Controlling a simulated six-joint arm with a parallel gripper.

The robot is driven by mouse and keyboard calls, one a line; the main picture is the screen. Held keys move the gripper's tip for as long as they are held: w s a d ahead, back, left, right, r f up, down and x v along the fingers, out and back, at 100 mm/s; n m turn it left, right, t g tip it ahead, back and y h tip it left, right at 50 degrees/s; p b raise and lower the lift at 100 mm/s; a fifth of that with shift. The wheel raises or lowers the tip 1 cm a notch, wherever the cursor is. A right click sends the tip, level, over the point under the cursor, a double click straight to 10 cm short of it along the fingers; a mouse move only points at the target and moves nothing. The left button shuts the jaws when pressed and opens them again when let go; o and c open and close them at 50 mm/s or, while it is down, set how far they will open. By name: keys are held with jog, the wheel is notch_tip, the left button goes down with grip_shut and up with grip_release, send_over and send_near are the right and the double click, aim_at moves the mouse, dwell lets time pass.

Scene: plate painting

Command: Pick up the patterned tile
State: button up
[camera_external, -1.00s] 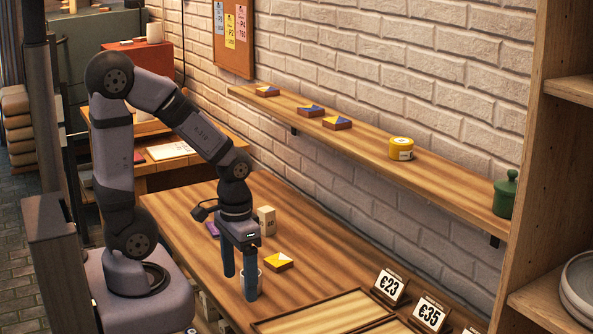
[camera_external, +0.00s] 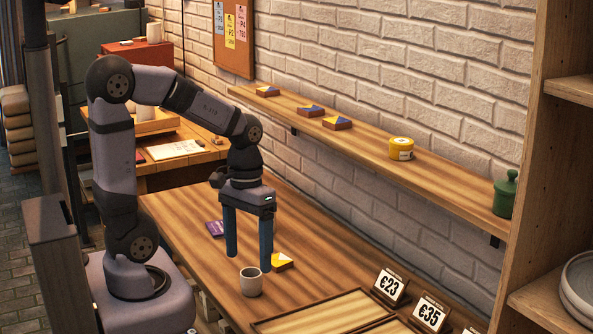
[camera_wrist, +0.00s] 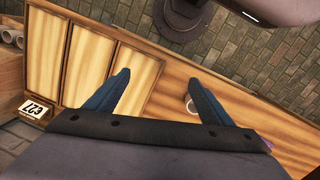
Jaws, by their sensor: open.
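The patterned tile (camera_external: 283,263), a small wooden block with a yellow and white top, lies on the table (camera_external: 310,237) in the external view. My gripper (camera_external: 249,263) is open and empty, fingers pointing down. Its right finger overlaps the tile's left side in that view; I cannot tell how far above or in front it is. The tile cannot be made out there. Similar tiles with blue and yellow tops, such as one (camera_external: 337,123), sit on the wall shelf (camera_external: 365,139).
A grey cup (camera_external: 251,282) stands on the table close to my gripper, and a purple item (camera_external: 214,228) lies behind. Wooden trays (camera_external: 318,311) and price signs (camera_external: 390,286) are at the front right. A yellow tin (camera_external: 401,148) and green jar (camera_external: 505,194) stand on the shelf.

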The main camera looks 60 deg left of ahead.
jog(key=w+a+n+t+h+b, duration=0.2)
jog(key=w+a+n+h+b, duration=0.2)
jog(key=w+a+n+h, duration=0.55)
jog(key=w+a+n+t+h+b, duration=0.1)
jog(key=w+a+n+t, duration=0.15)
jog(key=a+n, duration=0.55)
jog(key=w+a+n+t+b, duration=0.2)
jog(key=a+n+t, duration=0.15)
jog(key=a, duration=0.75)
send_near(277, 259)
jog(key=shift+w+d+r, duration=0.35)
jog(key=shift+w+r, duration=0.05)
jog(key=shift+r, duration=0.05)
jog(key=shift+f, duration=0.55)
jog(key=shift+p+x, duration=0.65)
jog(key=shift+x, duration=0.5)
jog(key=shift+w+d+p, duration=0.25)
jog(key=shift+d+p, duration=0.25)
jog(key=shift+d, duration=0.05)
jog(key=p+x, duration=0.1)
jog(key=x, duration=0.2)
jog(key=shift+s+d+f, duration=0.1)
jog(key=shift+w+d+f+p, duration=0.25)
jog(key=shift+d+f+p, duration=0.05)
jog(key=shift+p, duration=0.05)
jog(key=c, duration=1.4)
